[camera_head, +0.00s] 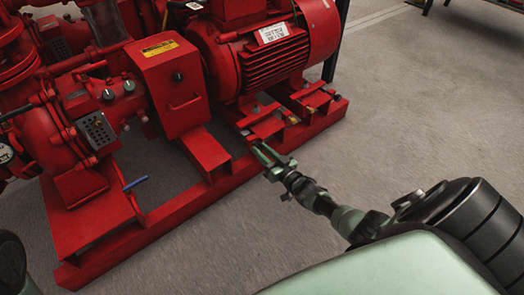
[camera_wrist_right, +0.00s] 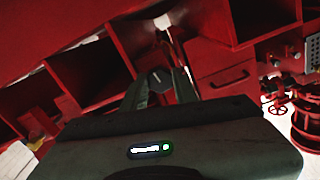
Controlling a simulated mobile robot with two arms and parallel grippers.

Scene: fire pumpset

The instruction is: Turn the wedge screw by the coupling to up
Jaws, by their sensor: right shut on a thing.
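The red pumpset has a box-shaped coupling cover (camera_head: 172,90) with a yellow label, left of the red motor (camera_head: 265,50). My right gripper (camera_head: 262,152) reaches in from the lower right to the motor-side base beside the cover. In the right wrist view my right gripper (camera_wrist_right: 160,80) has its fingers close together around a small dark round end, which I take to be the wedge screw (camera_wrist_right: 157,76). The fingers hide most of the screw, and I cannot read which way it points. My left gripper is out of view.
The red base rail (camera_head: 160,220) runs along the front. A blue handle (camera_head: 135,184) sticks out at its left part. Other motor-foot fittings (camera_head: 310,95) lie farther right. The grey floor (camera_head: 400,110) to the right is clear.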

